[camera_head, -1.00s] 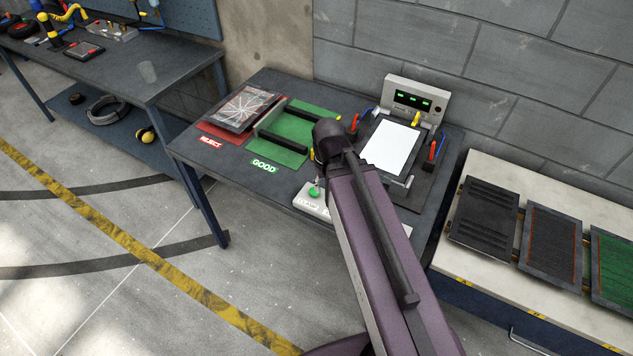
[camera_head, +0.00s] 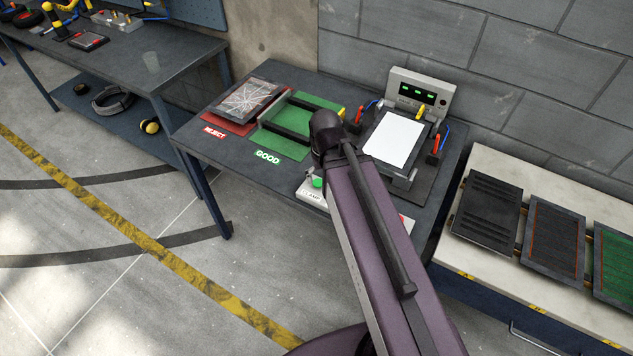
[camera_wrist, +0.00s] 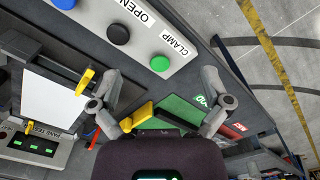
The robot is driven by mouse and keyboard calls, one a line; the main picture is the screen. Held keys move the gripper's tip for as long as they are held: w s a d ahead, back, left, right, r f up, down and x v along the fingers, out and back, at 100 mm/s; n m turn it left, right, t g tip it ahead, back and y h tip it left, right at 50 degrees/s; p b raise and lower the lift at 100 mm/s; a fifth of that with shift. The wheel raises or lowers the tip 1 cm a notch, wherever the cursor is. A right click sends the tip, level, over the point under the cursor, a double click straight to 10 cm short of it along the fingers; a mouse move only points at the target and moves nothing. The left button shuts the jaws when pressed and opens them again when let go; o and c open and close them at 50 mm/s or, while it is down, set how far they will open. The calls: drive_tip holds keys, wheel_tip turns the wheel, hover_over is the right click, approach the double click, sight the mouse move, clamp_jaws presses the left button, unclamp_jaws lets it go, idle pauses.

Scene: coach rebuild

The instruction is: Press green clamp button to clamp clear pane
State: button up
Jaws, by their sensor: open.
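The green clamp button (camera_wrist: 160,63) is on a pale control plate (camera_wrist: 130,30) beside the word CLAMP. In the head view the button (camera_head: 317,182) shows just left of my arm. My gripper (camera_wrist: 160,80) is open, its two fingers spread wide, with the button seen between and just past the fingertips. I cannot tell whether anything touches the button. In the head view the gripper is mostly hidden by my arm. A white lit panel (camera_head: 395,139) lies in the test fixture (camera_head: 402,184); I cannot make out a clear pane on it.
A black button (camera_wrist: 118,35) sits beside the green one, near the word OPEN. A green GOOD mat (camera_head: 290,147) with black rails and a red REJECT mat (camera_head: 229,125) bearing a cracked pane (camera_head: 248,97) lie left. A bench with dark panels (camera_head: 487,208) stands right.

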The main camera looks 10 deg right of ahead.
clamp_jaws()
drive_tip(key=shift+a, duration=0.1)
idle(1.1)
